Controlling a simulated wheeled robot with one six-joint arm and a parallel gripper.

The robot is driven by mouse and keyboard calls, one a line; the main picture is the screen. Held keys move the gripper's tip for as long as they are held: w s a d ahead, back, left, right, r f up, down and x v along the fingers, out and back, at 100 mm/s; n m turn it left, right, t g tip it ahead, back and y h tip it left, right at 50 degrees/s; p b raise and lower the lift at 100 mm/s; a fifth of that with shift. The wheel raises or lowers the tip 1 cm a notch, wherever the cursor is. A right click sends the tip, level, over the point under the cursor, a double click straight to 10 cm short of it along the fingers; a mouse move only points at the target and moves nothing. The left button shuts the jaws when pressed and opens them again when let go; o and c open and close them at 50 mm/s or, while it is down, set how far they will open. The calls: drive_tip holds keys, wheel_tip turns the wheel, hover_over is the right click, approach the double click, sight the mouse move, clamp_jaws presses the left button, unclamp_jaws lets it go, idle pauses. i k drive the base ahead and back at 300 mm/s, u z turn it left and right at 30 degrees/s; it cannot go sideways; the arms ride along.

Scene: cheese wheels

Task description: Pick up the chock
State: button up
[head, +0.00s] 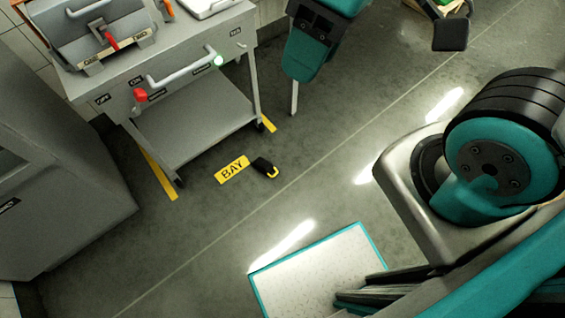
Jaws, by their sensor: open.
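The chock (262,167) is a small black block with a yellow loop at its right end. It lies on the grey floor just right of a yellow marking (231,170) lettered BAY, in front of the trolley. Nothing covers it. Parts of my own teal and grey arm fill the right side of the picture.
A grey trolley (190,112) with a lower shelf, a handle and a red knob stands behind the chock. Yellow floor stripes (158,172) lie beside it. A grey cabinet (60,190) stands at left. The floor before the chock is clear.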

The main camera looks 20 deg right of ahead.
sight(266, 167)
drive_tip(key=u, duration=0.4)
drive_tip(key=i, duration=0.55)
drive_tip(key=u, duration=0.55)
